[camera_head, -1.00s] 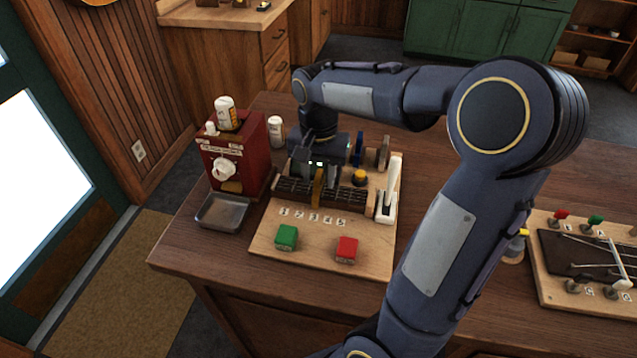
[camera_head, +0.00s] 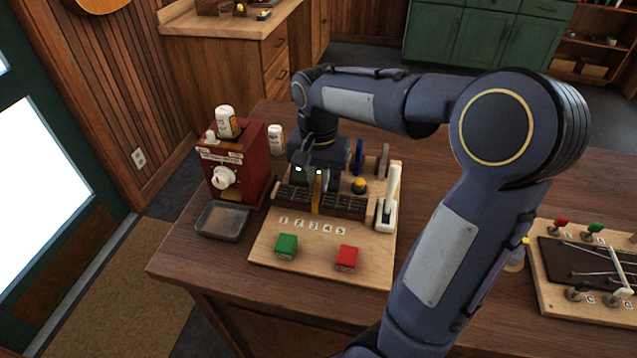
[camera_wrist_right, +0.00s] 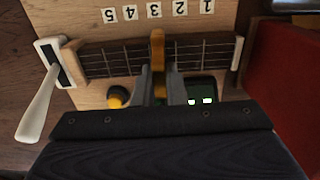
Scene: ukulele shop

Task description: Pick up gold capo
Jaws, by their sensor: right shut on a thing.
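The gold capo (camera_head: 317,190) sits across the dark fretboard (camera_head: 346,205) on the light wooden board, behind the number labels. It also shows upright over the strings in the right wrist view (camera_wrist_right: 157,50). My right gripper (camera_head: 312,176) reaches down from behind the fretboard. In the wrist view its two grey fingers (camera_wrist_right: 160,88) are closed on the near end of the capo. The capo still lies over the fretboard; any gap beneath it is too small to tell. My left gripper is not in view.
A red dispenser box (camera_head: 238,160) with a metal tray (camera_head: 223,221) stands left of the board. A white lever (camera_head: 390,197) is at the fretboard's right end. Green (camera_head: 286,245) and red (camera_head: 346,257) buttons are in front. Another board (camera_head: 560,290) lies at the right.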

